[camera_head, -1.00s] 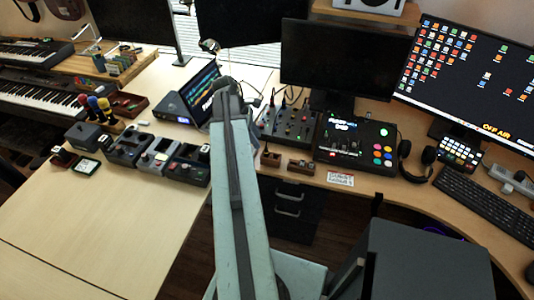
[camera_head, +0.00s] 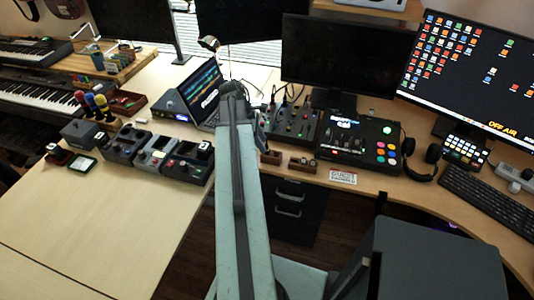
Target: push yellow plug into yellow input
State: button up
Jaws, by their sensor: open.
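A small yellow-topped piece (camera_head: 90,101) stands upright in a wooden holder at the left, between a red one (camera_head: 80,97) and a blue one (camera_head: 101,100). I cannot tell whether it is the yellow plug. No yellow input can be made out; the sockets on the gear are too small to tell. My arm reaches up the middle of the view, its far end beside the laptop. My gripper is not visible, hidden past that end.
Several dark pedals (camera_head: 158,155) sit on the left desk, with the laptop (camera_head: 200,93) behind them. A mixer (camera_head: 290,124), a button console (camera_head: 357,142) and headphones (camera_head: 424,160) are to the right. The front left desk (camera_head: 100,225) is clear.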

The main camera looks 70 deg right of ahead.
jog(key=b+x, duration=0.2)
jog(key=x, duration=0.1)
jog(key=shift+f, duration=0.2)
jog(key=shift+r, duration=0.2)
grip_shut()
jog(key=shift+r+p, duration=0.1)
jog(key=shift+p, duration=0.2)
notch_tip(320, 180, up, 10)
jog(key=p, duration=1)
